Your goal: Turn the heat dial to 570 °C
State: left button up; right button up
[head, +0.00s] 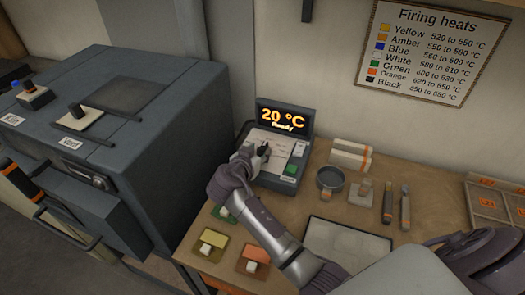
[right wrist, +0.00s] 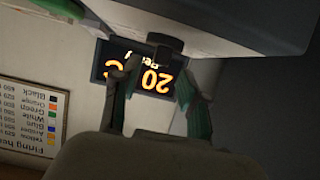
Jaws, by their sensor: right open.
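The heat controller (head: 297,170) is a dark box on the wooden bench with a pale sloping panel. Its display (head: 282,119) reads 20 °C and "Ready"; the display also shows upside down in the right wrist view (right wrist: 145,72). My right gripper (head: 256,154) is over the left part of the panel, covering some of it. In the right wrist view its two green-padded fingers (right wrist: 158,82) are apart, with a dark knob-like piece (right wrist: 164,42) near their tips. I cannot tell for sure that this is the heat dial, or whether the fingers touch it. My left gripper is not in view.
The grey kiln (head: 140,105) stands left of the controller. Coloured sample tiles (head: 207,245) lie in front, near my right forearm. A round dish (head: 331,178) and tools (head: 388,202) lie to the right. The firing chart (head: 425,45) hangs on the wall.

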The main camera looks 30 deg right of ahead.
aim_at(263, 147)
jog(key=b+x, duration=0.1)
jog(key=x, duration=0.2)
jog(key=shift+w+d+f, duration=0.1)
jog(key=shift+w+d, duration=0.1)
jog(key=shift+d, duration=0.05)
jog(key=shift+w, duration=0.1)
jog(key=shift+c, duration=0.5)
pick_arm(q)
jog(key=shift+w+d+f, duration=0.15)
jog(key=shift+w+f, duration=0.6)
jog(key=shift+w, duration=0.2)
pick_arm(e)
grip_shut()
